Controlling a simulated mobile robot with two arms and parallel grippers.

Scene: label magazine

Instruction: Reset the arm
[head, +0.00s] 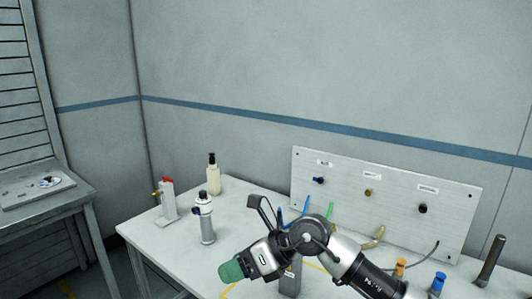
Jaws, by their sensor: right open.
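My right gripper (263,212) is above the front middle of the white table (150,232), with its arm coming in from the lower right. Its dark fingers point up and to the left, are open, and hold nothing that I can see. A green rounded piece (231,271) shows at the lower left end of the wrist; I cannot tell whether it is part of my arm. My left gripper is not in view.
A dark-topped cylinder (207,222), a red-topped device (168,200) and a pump bottle (213,178) stand left. A panel with several connectors (395,190) stands behind. My arm partly hides a grey block (291,281). Orange (400,267) and blue (438,283) pieces stand right.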

